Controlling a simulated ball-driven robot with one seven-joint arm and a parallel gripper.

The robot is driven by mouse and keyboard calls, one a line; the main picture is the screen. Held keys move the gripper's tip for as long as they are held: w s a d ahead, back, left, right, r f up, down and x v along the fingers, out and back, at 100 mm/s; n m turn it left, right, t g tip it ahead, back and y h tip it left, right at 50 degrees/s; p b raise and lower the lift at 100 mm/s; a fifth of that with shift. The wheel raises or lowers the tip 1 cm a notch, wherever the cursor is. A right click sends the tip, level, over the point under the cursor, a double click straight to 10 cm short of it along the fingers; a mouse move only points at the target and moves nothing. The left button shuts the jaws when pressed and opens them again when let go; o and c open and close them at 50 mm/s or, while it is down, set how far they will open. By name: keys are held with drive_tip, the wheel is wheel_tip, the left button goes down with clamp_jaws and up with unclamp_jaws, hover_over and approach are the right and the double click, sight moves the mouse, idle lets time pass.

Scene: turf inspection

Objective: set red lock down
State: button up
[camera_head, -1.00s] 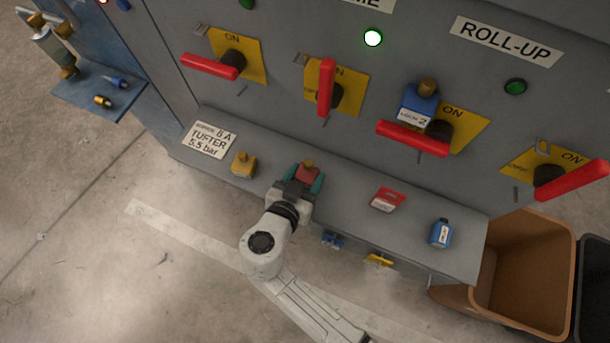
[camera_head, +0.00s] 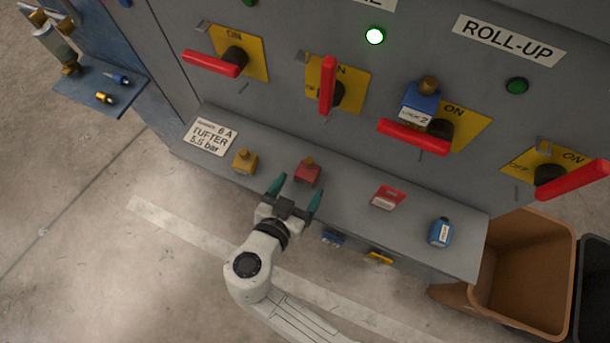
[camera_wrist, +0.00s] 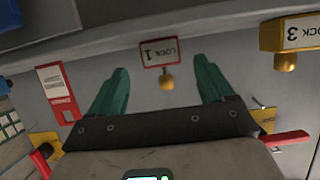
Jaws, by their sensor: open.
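The red lock (camera_head: 307,171) stands on the grey ledge (camera_head: 345,183) of the panel, between the yellow lock and the red tag. In the wrist view the red lock (camera_wrist: 160,54) shows a white label reading LOCK 1 and a brass-coloured end. My gripper (camera_head: 295,190) is open, its two green fingers spread wide, just in front of the red lock and apart from it. In the wrist view my gripper (camera_wrist: 160,88) has the lock beyond and between its fingertips, with nothing held.
A yellow lock (camera_head: 244,162) stands left of the red one. A red tag (camera_head: 387,198) and a blue padlock-like item (camera_head: 440,233) lie to the right. Red switch handles (camera_head: 327,85) stick out above the ledge. A brown bin (camera_head: 530,270) stands at the right end.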

drive_tip(key=v, duration=0.7)
drive_tip(key=shift+w, duration=0.1)
drive_tip(key=shift+c, duration=0.3)
idle(0.8)
